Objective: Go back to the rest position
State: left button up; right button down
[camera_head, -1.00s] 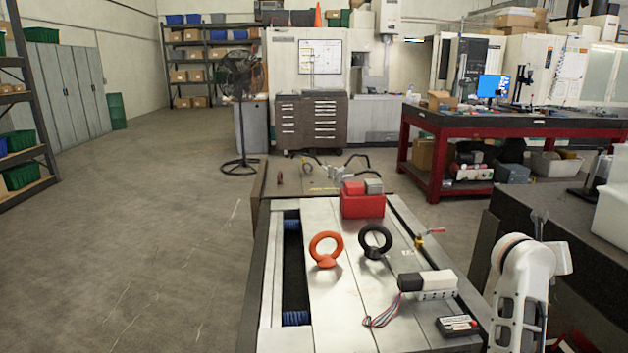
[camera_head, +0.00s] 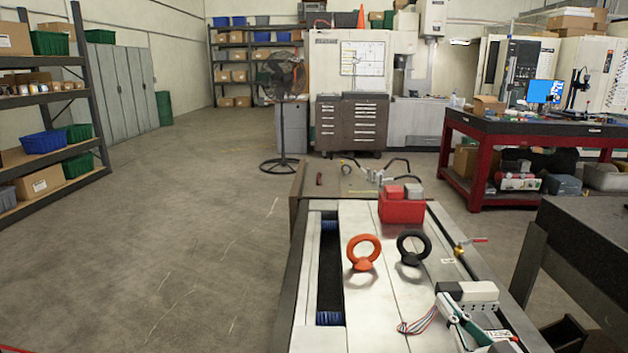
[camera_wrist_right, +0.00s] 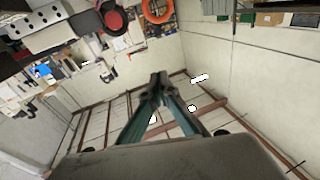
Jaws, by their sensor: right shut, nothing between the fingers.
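My right gripper (camera_head: 446,304) shows at the lower right in the head view, low over the near right part of the machine bed (camera_head: 363,318). It overlaps the white-and-grey motor-like block (camera_head: 472,291) in the picture; I cannot tell whether they touch. In the right wrist view the gripper (camera_wrist_right: 158,80) has its fingertips together with nothing between them. My left gripper is in neither view.
An orange eye bolt (camera_head: 363,252) and a black eye bolt (camera_head: 412,247) stand on the bed, with a red box (camera_head: 402,210) behind. A dark table (camera_head: 590,235) is at right. Open floor (camera_head: 190,250) lies at left.

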jog(key=s+f+n+g+h, duration=0.1)
jog(key=s+f+n+g, duration=0.1)
jog(key=s+f+g, duration=0.5)
jog(key=s+f+n+g+h, duration=0.1)
jog(key=s+f+n+h, duration=0.2)
jog(key=f, duration=0.9)
jog(key=s+d+f+n+g+h, duration=0.1)
jog(key=s+d+f+g+h, duration=0.2)
jog(key=s, duration=0.4)
jog(key=s+d+f+g+h, duration=0.1)
jog(key=s+d+f+g, duration=0.1)
jog(key=s+d, duration=0.4)
pick_arm(q)
jog(key=p, duration=0.1)
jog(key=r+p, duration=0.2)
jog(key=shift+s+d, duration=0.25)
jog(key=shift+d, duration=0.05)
pick_arm(e)
jog(key=a+f+m+t+y, duration=0.1)
jog(key=a+f+t+y, duration=0.1)
jog(key=a, duration=0.6)
jog(key=w+a+f+m+t+y, duration=0.1)
jog(key=a+f+t+y, duration=0.1)
jog(key=a+f+y, duration=0.3)
jog(key=a+f, duration=0.2)
jog(key=a, duration=0.2)
jog(key=shift+w+a+m+t+y, duration=0.2)
jog(key=shift+a+m+t+y, duration=0.1)
jog(key=shift+m, duration=0.1)
